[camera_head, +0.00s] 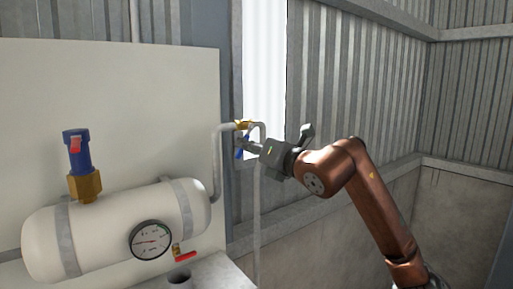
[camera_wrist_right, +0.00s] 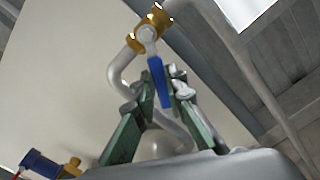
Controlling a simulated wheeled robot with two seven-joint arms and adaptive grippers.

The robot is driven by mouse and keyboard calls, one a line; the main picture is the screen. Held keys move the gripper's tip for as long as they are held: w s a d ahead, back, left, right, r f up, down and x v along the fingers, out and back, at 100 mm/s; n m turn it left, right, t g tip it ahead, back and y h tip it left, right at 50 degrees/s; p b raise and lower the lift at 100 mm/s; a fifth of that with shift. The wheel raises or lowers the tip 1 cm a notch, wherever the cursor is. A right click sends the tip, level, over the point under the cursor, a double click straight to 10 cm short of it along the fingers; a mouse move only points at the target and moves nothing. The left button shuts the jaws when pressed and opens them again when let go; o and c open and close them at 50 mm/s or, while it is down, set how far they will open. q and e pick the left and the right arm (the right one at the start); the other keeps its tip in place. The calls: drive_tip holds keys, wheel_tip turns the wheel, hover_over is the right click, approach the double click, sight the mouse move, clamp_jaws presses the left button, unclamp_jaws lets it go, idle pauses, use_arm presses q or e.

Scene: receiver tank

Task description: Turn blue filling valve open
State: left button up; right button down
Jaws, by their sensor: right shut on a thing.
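The blue filling valve has a brass body (camera_head: 243,125) on a grey pipe and a blue lever handle (camera_head: 240,152) that hangs downward. In the right wrist view the brass body (camera_wrist_right: 150,28) is at the top and the blue handle (camera_wrist_right: 159,82) points down between my fingers. My right gripper (camera_head: 254,147) is at the valve from the right. In the wrist view its fingertips (camera_wrist_right: 160,92) are on either side of the handle's lower part and shut on it. The handle's far end is partly hidden by the fingers. My left gripper is not in view.
A cream tank (camera_head: 120,225) with a pressure gauge (camera_head: 150,240), a blue and brass fitting (camera_head: 80,165) and a red-handled small valve (camera_head: 185,256) stands at the left. A light panel (camera_head: 110,100) is behind it. Corrugated walls lie behind and right of my arm, with free room at the right.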

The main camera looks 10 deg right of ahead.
drive_tip(key=c, duration=1.9)
unclamp_jaws()
drive_tip(key=shift+c, duration=0.2)
drive_tip(key=shift+s, duration=0.1)
drive_tip(key=v, duration=1.2)
